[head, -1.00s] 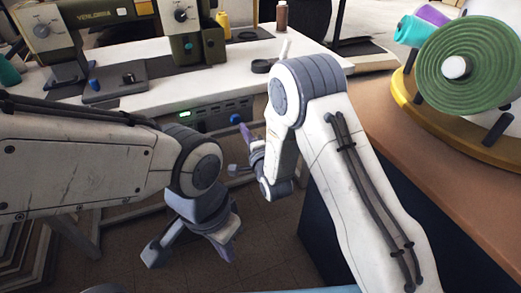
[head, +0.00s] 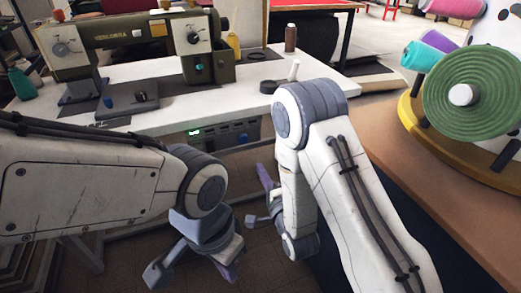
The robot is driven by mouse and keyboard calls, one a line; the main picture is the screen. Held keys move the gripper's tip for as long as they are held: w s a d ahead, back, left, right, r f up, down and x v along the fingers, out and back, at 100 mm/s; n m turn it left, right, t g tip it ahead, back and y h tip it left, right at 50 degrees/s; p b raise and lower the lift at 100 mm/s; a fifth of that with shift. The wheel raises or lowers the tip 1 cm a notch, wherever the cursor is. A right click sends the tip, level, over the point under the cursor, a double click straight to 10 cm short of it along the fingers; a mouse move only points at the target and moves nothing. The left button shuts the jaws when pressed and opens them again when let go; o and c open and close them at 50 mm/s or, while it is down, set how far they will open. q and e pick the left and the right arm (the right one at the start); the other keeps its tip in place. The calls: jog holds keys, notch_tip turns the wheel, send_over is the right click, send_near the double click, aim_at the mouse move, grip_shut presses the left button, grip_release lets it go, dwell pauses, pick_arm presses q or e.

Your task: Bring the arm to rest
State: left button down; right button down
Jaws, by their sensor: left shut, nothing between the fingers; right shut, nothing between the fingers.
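My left gripper (head: 192,268) hangs at the end of the arm from the left, low over the floor. It is shut and empty, and it touches nothing that I can see. My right gripper (head: 258,200) is at the end of the arm from the right, above and right of the left one, in front of the white sewing table (head: 235,100). It is shut and empty, partly hidden behind my own wrist.
A green sewing machine (head: 150,45) stands on the white table. A brown worktop (head: 400,145) on the right carries a yellow round stand with a green spool (head: 472,115). A brown thread spool (head: 291,38) stands at the table's back. Floor shows below the grippers.

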jog(key=s+a+n+g+h, duration=0.1)
jog(key=s+a+n+g, duration=0.4)
jog(key=s+n+g, duration=0.4)
jog(key=s+d+r+n+g+h, duration=0.1)
jog(key=s+d+r+n+g, duration=0.2)
jog(key=s, duration=0.4)
jog(key=s+d+r+n+g+h, duration=0.1)
jog(key=s+d+n+g+h, duration=0.1)
jog(key=s+n, duration=0.4)
jog(key=s+d+r+n+g+h, duration=0.1)
jog(key=s+d+r+n+g, duration=0.15)
jog(key=s, duration=0.55)
notch_tip(320, 180, up, 28)
jog(key=p, duration=2.8)
jog(key=shift+w+r+n+p, duration=0.25)
jog(key=shift+w+n+p, duration=0.05)
jog(key=shift+n+p, duration=0.1)
jog(key=shift+d, duration=0.1)
